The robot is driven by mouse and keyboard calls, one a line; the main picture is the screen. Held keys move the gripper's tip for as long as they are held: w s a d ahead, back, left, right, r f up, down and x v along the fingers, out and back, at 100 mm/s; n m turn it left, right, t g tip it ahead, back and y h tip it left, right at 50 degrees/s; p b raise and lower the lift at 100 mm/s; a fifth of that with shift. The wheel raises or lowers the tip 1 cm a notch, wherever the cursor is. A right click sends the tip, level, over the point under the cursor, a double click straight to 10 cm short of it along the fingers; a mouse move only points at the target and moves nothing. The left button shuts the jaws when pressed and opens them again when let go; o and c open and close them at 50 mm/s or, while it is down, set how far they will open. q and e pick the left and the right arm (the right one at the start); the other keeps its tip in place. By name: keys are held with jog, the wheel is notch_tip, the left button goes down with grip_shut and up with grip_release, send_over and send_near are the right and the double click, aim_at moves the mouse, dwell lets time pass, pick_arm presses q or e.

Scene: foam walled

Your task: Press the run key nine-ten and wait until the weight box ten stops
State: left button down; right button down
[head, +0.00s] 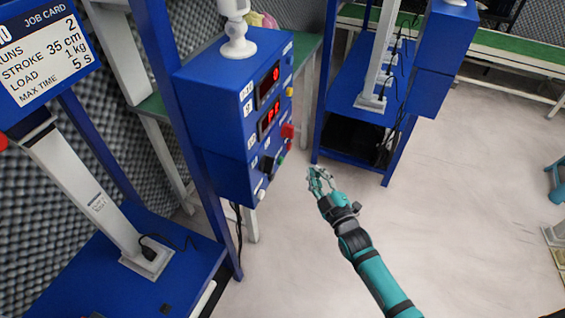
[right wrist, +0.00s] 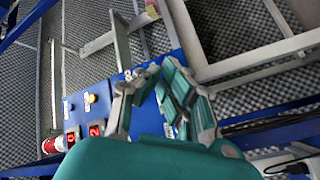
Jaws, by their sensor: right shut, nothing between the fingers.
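A blue control box (head: 228,85) stands left of centre in the head view, with two red lit displays (head: 269,100) on its front. A red button (head: 287,131), a green key (head: 279,158) and a white knob (head: 262,193) sit lower on that face. Which one is the run key nine-ten I cannot read. My right gripper (head: 318,178) is shut and empty, right of the green key and apart from it in the head view. In the right wrist view its fingers (right wrist: 155,78) overlap the blue panel (right wrist: 148,118). The weight box ten is not clearly seen. My left gripper is out of view.
A job card (head: 45,55) at upper left reads 2 runs, 35 cm, 1 kg, 5 s. Below it a grey post (head: 85,190) stands on a blue base (head: 100,265). A second blue frame (head: 400,130) stands behind my right gripper.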

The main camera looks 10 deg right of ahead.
aim_at(281, 161)
jog(key=w+a, duration=0.1)
jog(key=a, duration=0.1)
jog(key=w+a+b, duration=0.1)
jog(key=w+a, duration=0.1)
jog(key=shift+w+a, duration=0.15)
jog(key=shift+a, duration=0.25)
dwell(1.1)
jog(key=shift+w+a, duration=0.1)
jog(key=shift+a, duration=0.05)
jog(key=shift+w+a, duration=0.15)
jog(key=shift+a, duration=0.05)
